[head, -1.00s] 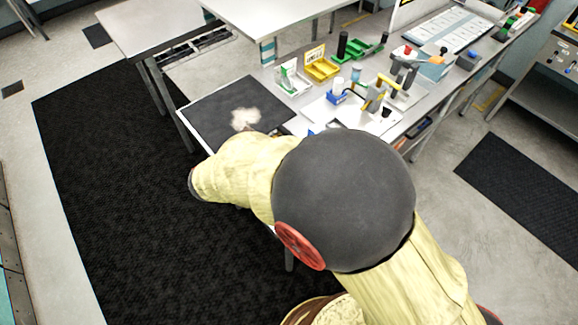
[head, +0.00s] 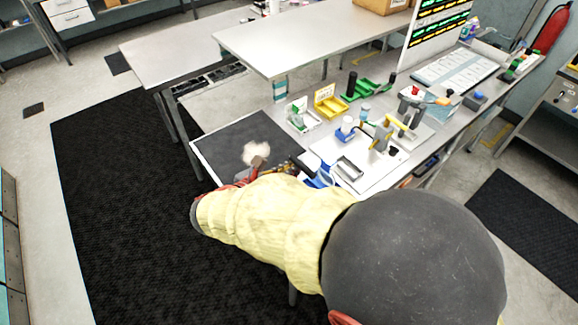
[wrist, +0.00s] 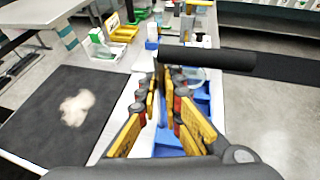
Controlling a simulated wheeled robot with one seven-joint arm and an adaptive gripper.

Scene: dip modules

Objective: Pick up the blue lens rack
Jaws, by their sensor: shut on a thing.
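The blue lens rack (head: 320,176) shows in the head view at the near edge of the bench, beside the black mat and partly hidden by my arm. In the wrist view, blue parts of the rack (wrist: 167,142) show between and beside my yellow, red and black fingers. My gripper (wrist: 162,78) is shut on the rack. It also shows in the head view (head: 283,168), mostly behind my sleeve. A black cylinder (wrist: 205,60) lies across the view just beyond my fingertips. I cannot tell whether the rack touches the bench.
A black mat (head: 225,145) with a pale patch lies left of my gripper. A white board (head: 372,180) with a small grey tray (head: 348,168) lies to the right. Yellow (head: 327,103) and green trays (head: 368,90) and bench tools stand behind.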

